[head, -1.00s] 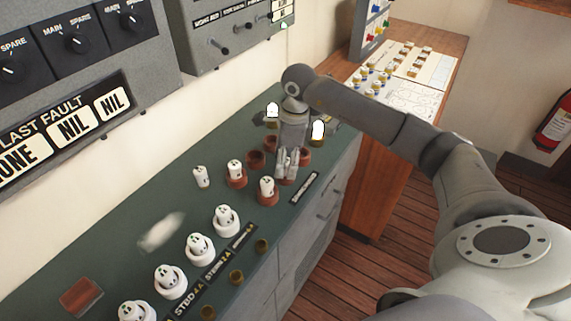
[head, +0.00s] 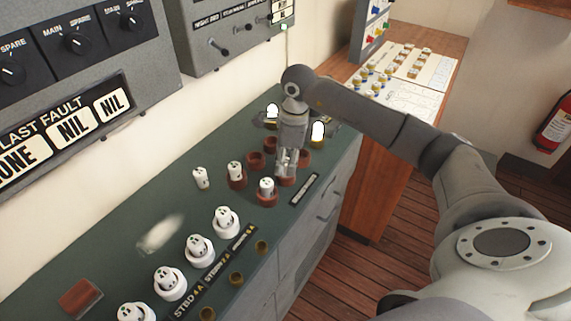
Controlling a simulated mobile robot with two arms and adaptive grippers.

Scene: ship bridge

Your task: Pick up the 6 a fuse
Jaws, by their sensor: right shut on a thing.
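My right gripper (head: 287,165) points down over a red-brown round holder (head: 287,181) on the green bench top. Its fingers are shut on a small fuse, which the fingers almost wholly hide; I cannot read its rating. Other white fuses stand nearby: one in a red-brown holder (head: 267,187) just in front, one in another holder (head: 236,171) to the left, and one loose and upright (head: 200,178) on the bench. My left gripper is not in view.
Several white fuses in white holders (head: 199,247) line the front left. Empty red-brown holders (head: 256,159) stand near the gripper. Two glowing lamps (head: 318,131) flank my wrist. A brown block (head: 80,298) lies front left. Wall panels (head: 80,45) rise behind the bench.

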